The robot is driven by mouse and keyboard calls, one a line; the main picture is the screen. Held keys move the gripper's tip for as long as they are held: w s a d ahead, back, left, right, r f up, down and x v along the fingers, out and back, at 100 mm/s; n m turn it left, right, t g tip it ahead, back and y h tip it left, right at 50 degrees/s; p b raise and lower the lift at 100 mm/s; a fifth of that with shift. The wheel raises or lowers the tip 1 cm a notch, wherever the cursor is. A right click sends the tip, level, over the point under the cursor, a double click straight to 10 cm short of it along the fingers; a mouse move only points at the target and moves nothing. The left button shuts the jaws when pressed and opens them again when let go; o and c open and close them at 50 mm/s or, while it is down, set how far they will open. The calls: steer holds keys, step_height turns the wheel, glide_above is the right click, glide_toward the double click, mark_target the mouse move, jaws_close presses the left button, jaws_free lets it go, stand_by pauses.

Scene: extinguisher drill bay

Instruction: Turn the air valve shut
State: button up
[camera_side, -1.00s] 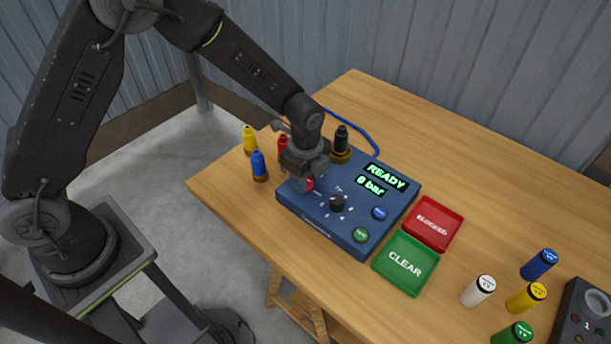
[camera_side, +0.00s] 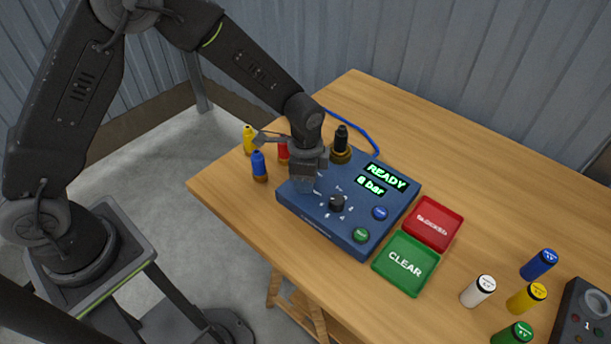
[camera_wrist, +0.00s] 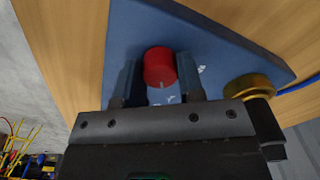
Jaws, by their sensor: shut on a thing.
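The blue control box (camera_side: 318,218) sits on the wooden table. Its red knob (camera_wrist: 160,66), which looks like the air valve, stands at the left part of the box top. My gripper (camera_wrist: 158,76) points down at the box, with one finger on each side of the red knob, shut on it. In the side view my gripper (camera_side: 303,186) hides the red knob. The display (camera_side: 385,177) reads READY with a bar figure under it; the digit is hard to read. A black selector knob (camera_side: 337,203) is right of my gripper.
A black fitting on a brass base (camera_side: 341,153) stands at the back of the box, with a blue hose (camera_side: 365,133) behind. Yellow (camera_side: 249,139), blue (camera_side: 259,166) and red (camera_side: 283,149) bottles stand left. Red (camera_side: 434,223) and green (camera_side: 405,264) trays lie right of the box.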

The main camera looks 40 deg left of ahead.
steer(key=n, duration=0.5)
steer(key=shift+n, duration=0.3)
steer(key=n, duration=0.5)
steer(key=shift+n, duration=0.3)
steer(key=o, duration=0.9)
step_height(320, 180, up, 14)
steer(key=shift+f, duration=0.1)
stand_by(0.4)
